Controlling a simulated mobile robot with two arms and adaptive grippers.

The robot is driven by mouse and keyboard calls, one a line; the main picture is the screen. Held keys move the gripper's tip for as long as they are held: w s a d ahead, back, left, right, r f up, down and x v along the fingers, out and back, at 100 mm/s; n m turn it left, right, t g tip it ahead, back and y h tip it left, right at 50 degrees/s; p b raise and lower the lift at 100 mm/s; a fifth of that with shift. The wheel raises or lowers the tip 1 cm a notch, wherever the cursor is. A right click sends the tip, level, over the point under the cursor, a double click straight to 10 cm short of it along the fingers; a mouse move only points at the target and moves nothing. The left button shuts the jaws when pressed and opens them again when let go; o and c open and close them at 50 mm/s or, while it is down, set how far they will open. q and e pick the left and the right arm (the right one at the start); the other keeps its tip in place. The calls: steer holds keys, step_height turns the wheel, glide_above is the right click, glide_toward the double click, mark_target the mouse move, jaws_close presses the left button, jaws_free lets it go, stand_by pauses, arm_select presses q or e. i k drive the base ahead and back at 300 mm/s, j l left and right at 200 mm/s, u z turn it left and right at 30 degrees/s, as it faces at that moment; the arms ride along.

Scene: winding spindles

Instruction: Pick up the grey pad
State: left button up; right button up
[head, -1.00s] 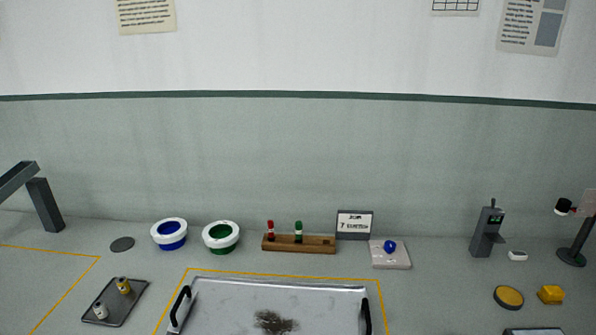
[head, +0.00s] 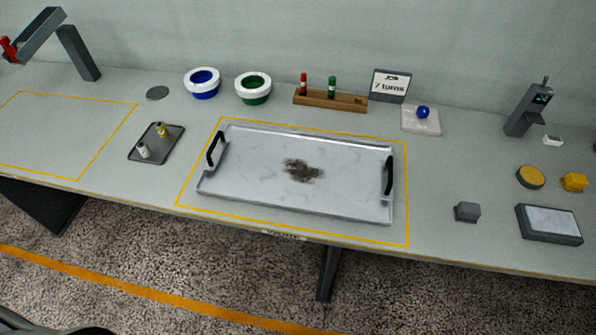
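A small grey block-shaped pad (head: 467,212) lies on the table at the right, between the large metal tray and a dark box with a pale top. Nothing touches it. A flat grey disc (head: 157,93) lies at the back left of the table. Neither of my grippers is in view.
A metal tray (head: 250,185) with black handles and a dark smudge sits inside a yellow outline. The dark box with a pale top (head: 549,223) is right of the pad. A yellow disc (head: 530,176) and yellow block (head: 573,182) lie behind it. Table around the pad is clear.

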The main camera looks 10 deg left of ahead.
mark_target(466, 211)
steer(key=z, duration=1.15)
